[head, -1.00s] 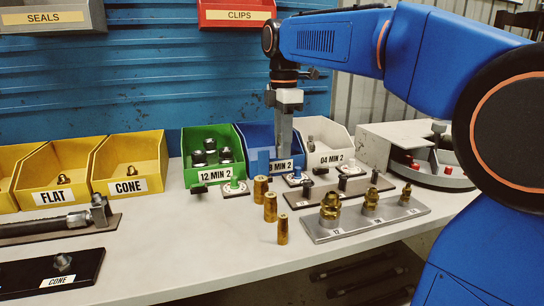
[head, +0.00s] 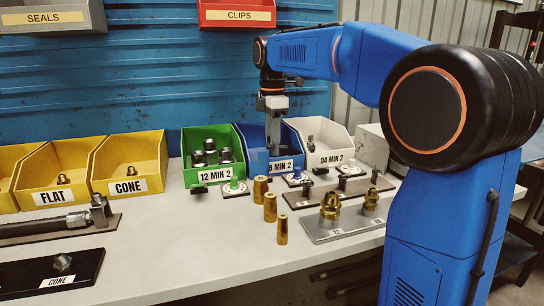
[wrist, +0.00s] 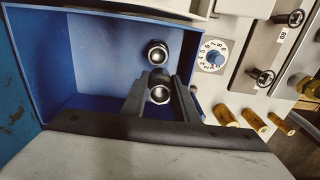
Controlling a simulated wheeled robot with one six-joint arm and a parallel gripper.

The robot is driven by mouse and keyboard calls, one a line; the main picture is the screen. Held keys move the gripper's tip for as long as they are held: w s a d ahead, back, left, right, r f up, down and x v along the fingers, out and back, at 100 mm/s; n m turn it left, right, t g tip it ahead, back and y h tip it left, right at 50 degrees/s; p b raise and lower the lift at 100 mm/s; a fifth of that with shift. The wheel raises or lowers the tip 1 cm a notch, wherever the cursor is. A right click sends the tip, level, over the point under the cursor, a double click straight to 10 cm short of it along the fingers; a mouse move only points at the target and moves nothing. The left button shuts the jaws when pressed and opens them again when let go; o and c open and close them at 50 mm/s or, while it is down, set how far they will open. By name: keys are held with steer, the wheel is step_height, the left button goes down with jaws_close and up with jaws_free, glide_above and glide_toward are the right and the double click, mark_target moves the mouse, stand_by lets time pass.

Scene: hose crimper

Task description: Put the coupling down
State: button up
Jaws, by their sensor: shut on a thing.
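My gripper (head: 272,150) reaches down into the blue bin (head: 293,142) in the head view. In the wrist view its two dark fingers (wrist: 160,88) are shut on a coupling (wrist: 160,95), a shiny round metal piece with a dark hex body. It is inside the walls of the blue bin (wrist: 85,50). A second, similar coupling (wrist: 157,52) lies in the bin just beyond the fingers, close to the held one. Whether the held coupling touches the bin floor, I cannot tell. In the head view both couplings are hidden.
A green bin (head: 213,176) with several fittings stands left of the blue bin, a white bin (head: 330,158) right. In front are a numbered dial (head: 297,180), three brass pieces (head: 270,207) and a plate with brass fittings (head: 318,236).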

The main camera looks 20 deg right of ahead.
step_height(320, 180, down, 3)
steer(key=shift+f, duration=0.2)
steer(key=shift+w+f, duration=0.2)
steer(key=shift+f, duration=0.1)
steer(key=shift+f, duration=0.1)
steer(key=o, duration=1.2)
steer(key=shift+c, duration=0.2)
step_height(320, 180, up, 7)
steer(key=shift+r, duration=0.35)
